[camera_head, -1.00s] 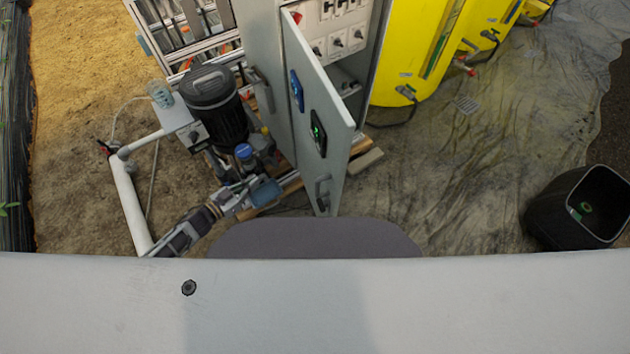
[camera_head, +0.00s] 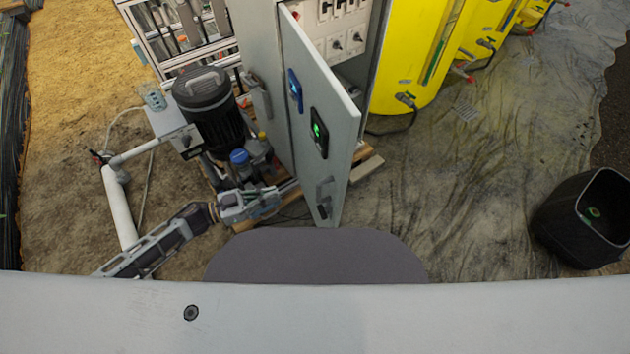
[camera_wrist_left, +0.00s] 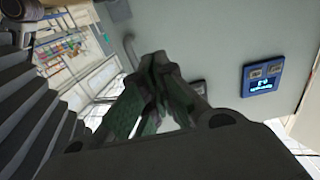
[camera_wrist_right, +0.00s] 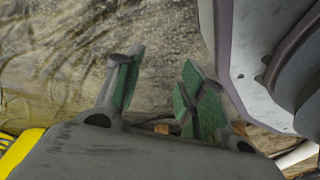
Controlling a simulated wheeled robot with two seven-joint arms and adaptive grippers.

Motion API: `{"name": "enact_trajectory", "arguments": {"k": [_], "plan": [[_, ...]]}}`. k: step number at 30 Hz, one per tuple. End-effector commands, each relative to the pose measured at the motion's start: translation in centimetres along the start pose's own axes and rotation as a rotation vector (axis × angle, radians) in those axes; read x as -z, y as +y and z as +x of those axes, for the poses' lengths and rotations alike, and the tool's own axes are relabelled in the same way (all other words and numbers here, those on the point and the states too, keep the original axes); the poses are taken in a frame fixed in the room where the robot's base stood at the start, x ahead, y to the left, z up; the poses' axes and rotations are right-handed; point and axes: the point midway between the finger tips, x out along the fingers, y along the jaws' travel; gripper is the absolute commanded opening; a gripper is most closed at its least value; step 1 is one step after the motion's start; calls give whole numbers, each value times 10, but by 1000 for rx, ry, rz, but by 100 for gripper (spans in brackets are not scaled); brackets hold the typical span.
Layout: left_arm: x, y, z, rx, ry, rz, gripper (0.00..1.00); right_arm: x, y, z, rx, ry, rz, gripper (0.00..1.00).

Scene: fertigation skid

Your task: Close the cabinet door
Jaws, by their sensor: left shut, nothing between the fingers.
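The grey cabinet door (camera_head: 335,150) stands open, swung out from the cabinet (camera_head: 262,80). Its outer face carries a blue display (camera_head: 295,90), a black panel with a green light (camera_head: 319,132) and a handle (camera_head: 325,192) near the free edge. My left gripper (camera_head: 288,186) is shut and empty, low beside the door's outer face. In the left wrist view its closed fingertips (camera_wrist_left: 157,62) are in front of the door (camera_wrist_left: 215,45); whether they touch it I cannot tell. My right gripper (camera_wrist_right: 160,85) is open and empty, over the ground, outside the head view.
A dark pump (camera_head: 210,105) and white pipe (camera_head: 120,205) are left of the door, near my left arm. Yellow tanks (camera_head: 415,55) stand right of the cabinet. A black bin (camera_head: 575,225) is at far right.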

Motion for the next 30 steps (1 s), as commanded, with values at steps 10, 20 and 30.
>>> {"name": "enact_trajectory", "arguments": {"k": [10, 20, 30], "plan": [[0, -1, 7, 2, 1, 1, 0, 1, 0, 0, 1, -1, 0, 40], [0, -1, 41, 2, 2, 1, 0, 4, -2, -2, 3, -6, -1, 40], [0, -1, 84, 2, 2, 1, 0, 18, -6, -10, 8, -3, 0, 40]]}}
